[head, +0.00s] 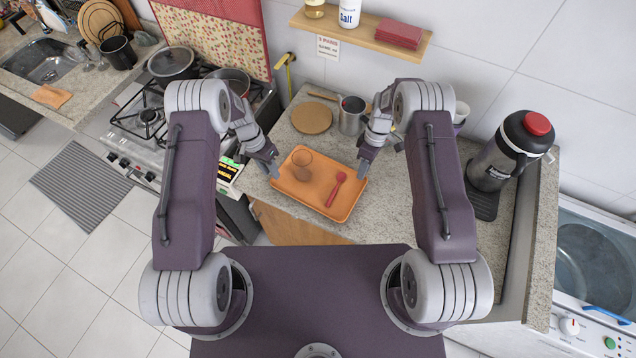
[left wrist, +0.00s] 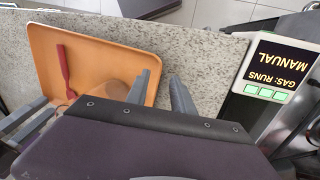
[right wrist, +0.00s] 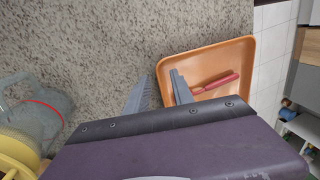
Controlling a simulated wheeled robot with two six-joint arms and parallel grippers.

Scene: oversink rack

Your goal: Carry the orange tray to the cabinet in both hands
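The orange tray (head: 318,210) lies on the granite counter and holds a brownish see-through cup (head: 303,164) and a red spoon (head: 336,188). My left gripper (head: 269,170) is at the tray's left edge. In the left wrist view its fingers (left wrist: 162,92) are apart, one over the tray (left wrist: 95,45) and one over the bare counter. My right gripper (head: 364,168) is at the tray's right edge. In the right wrist view its fingers (right wrist: 160,92) are apart, one over the tray (right wrist: 235,52) and one outside it. I cannot tell how far the rim sits between either pair.
Behind the tray are a round board (head: 311,118) and a metal mug (head: 351,116). A black flask (head: 505,155) stands at the right. The stove (head: 140,125) is on the left, with a lit gas display (head: 229,172) near the tray. A wooden front (head: 290,228) shows below the counter.

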